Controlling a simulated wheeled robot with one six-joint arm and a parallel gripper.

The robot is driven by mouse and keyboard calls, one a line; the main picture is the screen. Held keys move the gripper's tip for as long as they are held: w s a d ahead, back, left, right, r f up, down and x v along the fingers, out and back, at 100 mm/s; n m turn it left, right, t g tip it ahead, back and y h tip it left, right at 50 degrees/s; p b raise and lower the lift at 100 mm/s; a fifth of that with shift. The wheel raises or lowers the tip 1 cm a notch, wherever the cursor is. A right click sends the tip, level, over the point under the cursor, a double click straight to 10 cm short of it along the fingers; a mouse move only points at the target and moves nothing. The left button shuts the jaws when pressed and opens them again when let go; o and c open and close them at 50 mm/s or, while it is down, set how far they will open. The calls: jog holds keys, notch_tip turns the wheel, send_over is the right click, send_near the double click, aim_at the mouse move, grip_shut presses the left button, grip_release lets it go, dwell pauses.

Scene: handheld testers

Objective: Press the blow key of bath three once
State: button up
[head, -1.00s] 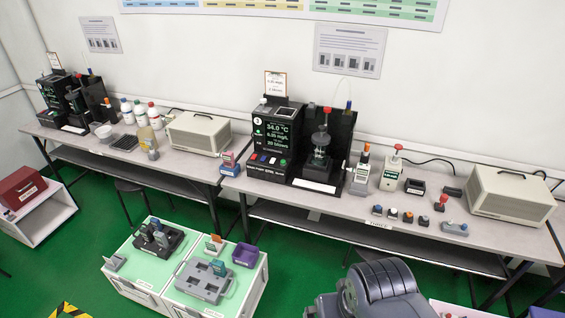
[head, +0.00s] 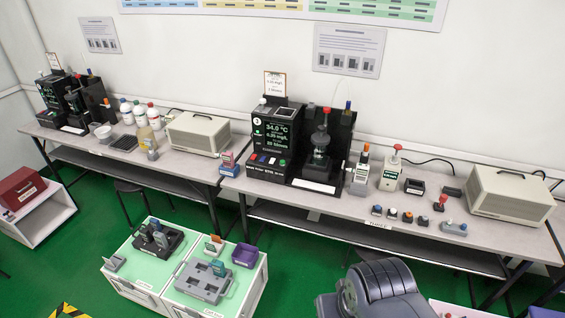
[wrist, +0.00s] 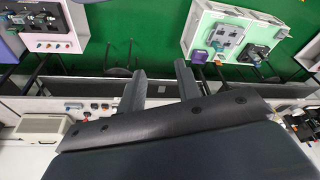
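Bath three is likely the black unit (head: 277,130) with a lit green readout, on the right bench in the head view. A row of small coloured keys (head: 269,160) runs along its lower front; their labels are too small to read. A dark stand with a glass vessel (head: 320,143) is beside it on the right. A tag reading "THREE" (head: 377,224) is on the bench's front edge. My gripper (wrist: 160,70) shows in the wrist view, its two dark fingers apart and nothing between them. It is away from the keys; the head view shows only my arm at the bottom.
Several small knobbed pieces (head: 407,216) line the bench front. A similar black unit (head: 57,93) is on the left bench. White cabinets (head: 255,284) with trays stand on the green floor before the benches.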

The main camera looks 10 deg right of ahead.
grip_shut()
dwell(0.7)
